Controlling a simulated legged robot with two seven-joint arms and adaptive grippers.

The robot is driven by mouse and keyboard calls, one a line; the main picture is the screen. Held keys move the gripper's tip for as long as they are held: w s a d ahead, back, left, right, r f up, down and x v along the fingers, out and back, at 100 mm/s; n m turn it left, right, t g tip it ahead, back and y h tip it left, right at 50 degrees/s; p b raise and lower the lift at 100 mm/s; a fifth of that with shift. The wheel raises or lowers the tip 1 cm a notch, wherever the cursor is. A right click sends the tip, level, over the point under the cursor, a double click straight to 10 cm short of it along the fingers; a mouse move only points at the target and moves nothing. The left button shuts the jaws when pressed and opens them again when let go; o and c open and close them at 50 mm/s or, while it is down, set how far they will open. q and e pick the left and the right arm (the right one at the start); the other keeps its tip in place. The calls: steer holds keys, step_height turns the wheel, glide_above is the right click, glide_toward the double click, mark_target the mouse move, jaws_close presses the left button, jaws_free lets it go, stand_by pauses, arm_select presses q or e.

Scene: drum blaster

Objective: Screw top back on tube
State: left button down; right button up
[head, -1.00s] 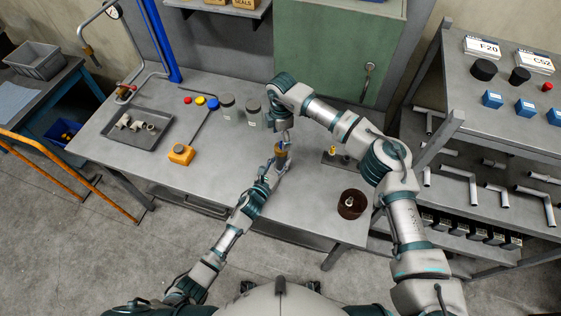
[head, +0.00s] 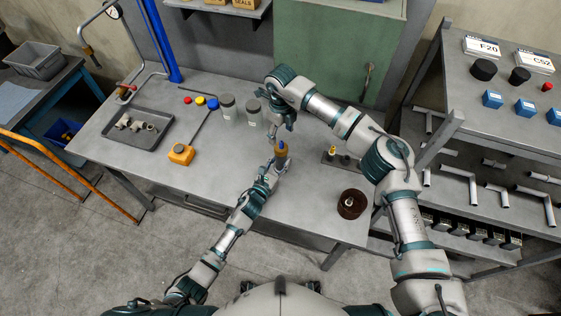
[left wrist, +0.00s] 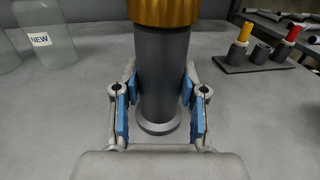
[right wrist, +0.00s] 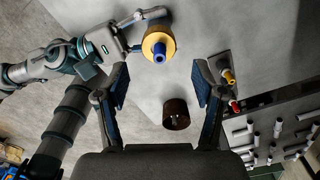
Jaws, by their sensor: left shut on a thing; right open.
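The tube (left wrist: 160,75) is a grey cylinder with a wide foot, upright on the bench. A gold top (left wrist: 163,10) sits at its upper end. In the right wrist view the gold top (right wrist: 158,43) has a blue piece (right wrist: 159,52) in its middle. In the head view the gold top (head: 281,152) shows too. My left gripper (left wrist: 160,98) is shut around the grey body, below the top. My right gripper (right wrist: 163,85) is open and empty, above and beside the top, apart from it. Whether the top is fully seated cannot be told.
A small dark rack (left wrist: 258,58) with yellow and red pieces stands right of the tube. A brown round container (head: 352,204) is near the right front. Bench front is clear.

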mark_target(281, 141)
arm_select(q)
steer(key=shift+a+f, duration=0.1)
arm_select(e)
steer(key=n, duration=0.5)
steer(key=shift+r, duration=0.35)
steer(key=shift+s+f, duration=0.1)
steer(key=shift+f, duration=3.95)
steer(key=c, duration=1.2)
steer(key=o, duration=1.4)
steer(key=shift+c, duration=0.2)
